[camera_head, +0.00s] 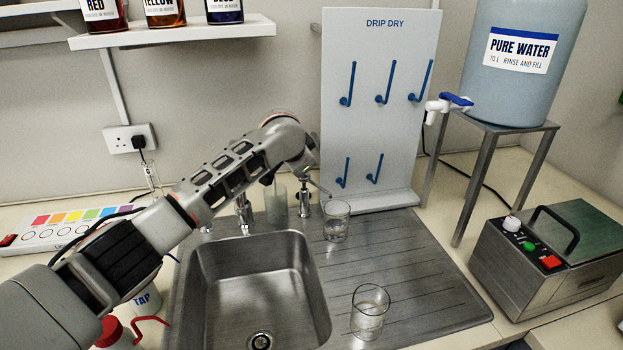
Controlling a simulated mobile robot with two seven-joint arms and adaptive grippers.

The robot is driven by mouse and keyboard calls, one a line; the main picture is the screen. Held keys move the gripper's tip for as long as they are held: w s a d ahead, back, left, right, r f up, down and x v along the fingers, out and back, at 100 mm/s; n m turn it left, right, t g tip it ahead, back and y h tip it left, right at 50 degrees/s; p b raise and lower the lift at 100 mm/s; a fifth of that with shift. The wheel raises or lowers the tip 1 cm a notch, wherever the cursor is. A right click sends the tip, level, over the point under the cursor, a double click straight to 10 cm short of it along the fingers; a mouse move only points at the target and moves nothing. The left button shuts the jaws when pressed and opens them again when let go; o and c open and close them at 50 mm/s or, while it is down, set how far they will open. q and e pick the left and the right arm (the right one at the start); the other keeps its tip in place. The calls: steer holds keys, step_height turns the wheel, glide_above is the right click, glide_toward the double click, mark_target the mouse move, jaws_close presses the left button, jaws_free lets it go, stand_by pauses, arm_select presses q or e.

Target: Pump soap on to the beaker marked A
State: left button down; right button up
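Two clear glass beakers stand on the ribbed steel drainboard: one (336,228) near the back, one (369,318) near the front. No letter A is legible on either. A chrome fitting (304,200) with a thin spout, which looks like the soap pump, stands behind the sink at the back beaker's left. My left gripper (303,166) is above this fitting, at the end of the arm reaching in from the left. Its fingers are mostly hidden by the wrist, so I cannot tell their opening or whether they touch it. My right gripper is out of view.
The sink basin (258,285) is empty, with a chrome tap (243,214) behind it. A greenish translucent vessel (276,203) stands between tap and fitting. The drip-dry rack (378,110) rises behind the drainboard. A water tank (515,65) and steel box (550,258) stand right.

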arm_select(q)
steer(key=shift+r, duration=3.05)
steer(key=shift+f, duration=0.1)
